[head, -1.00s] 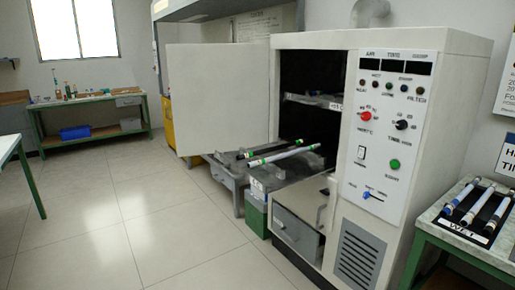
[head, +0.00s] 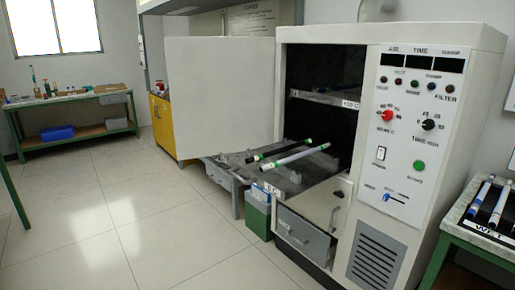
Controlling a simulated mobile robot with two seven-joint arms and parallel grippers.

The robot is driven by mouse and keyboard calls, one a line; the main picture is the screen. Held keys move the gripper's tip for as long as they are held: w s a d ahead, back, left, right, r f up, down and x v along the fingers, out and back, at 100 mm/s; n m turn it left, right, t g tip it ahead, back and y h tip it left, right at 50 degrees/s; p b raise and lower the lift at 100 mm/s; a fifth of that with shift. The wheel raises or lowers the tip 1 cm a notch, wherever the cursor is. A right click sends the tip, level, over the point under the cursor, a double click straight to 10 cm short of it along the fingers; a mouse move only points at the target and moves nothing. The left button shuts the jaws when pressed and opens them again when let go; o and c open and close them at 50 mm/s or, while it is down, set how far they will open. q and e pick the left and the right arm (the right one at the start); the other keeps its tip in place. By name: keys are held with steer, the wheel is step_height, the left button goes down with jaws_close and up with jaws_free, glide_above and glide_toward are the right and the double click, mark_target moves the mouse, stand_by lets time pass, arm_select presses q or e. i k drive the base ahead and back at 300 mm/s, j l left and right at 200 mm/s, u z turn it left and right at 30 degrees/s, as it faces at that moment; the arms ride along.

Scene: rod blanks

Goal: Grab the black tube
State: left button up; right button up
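A black tube (head: 281,150) with green near its left end lies at a slant on the pulled-out rack of the open cabinet. A white tube (head: 297,156) with green marks lies just in front of it, nearly parallel and apart from it. Both tubes stick out of the dark cabinet opening towards the left. Neither of my grippers shows in the head view.
The cabinet door (head: 219,97) stands open to the left. A grey drawer (head: 306,235) juts out below the rack. The control panel (head: 408,130) is on the right. A table (head: 452,232) at the far right holds more tubes. The floor (head: 120,220) at left is clear.

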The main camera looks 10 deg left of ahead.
mark_target(254, 159)
steer(key=i+j+z, duration=0.1)
steer(key=z, duration=0.55)
steer(key=i+j+z, duration=0.1)
steer(key=j+z, duration=0.15)
steer(key=j, duration=0.2)
steer(key=i+j+z, duration=0.1)
steer(key=j+z, duration=0.15)
steer(key=j, duration=0.2)
steer(key=i+j+z, duration=0.2)
steer(key=j, duration=0.7)
steer(key=k, duration=0.1)
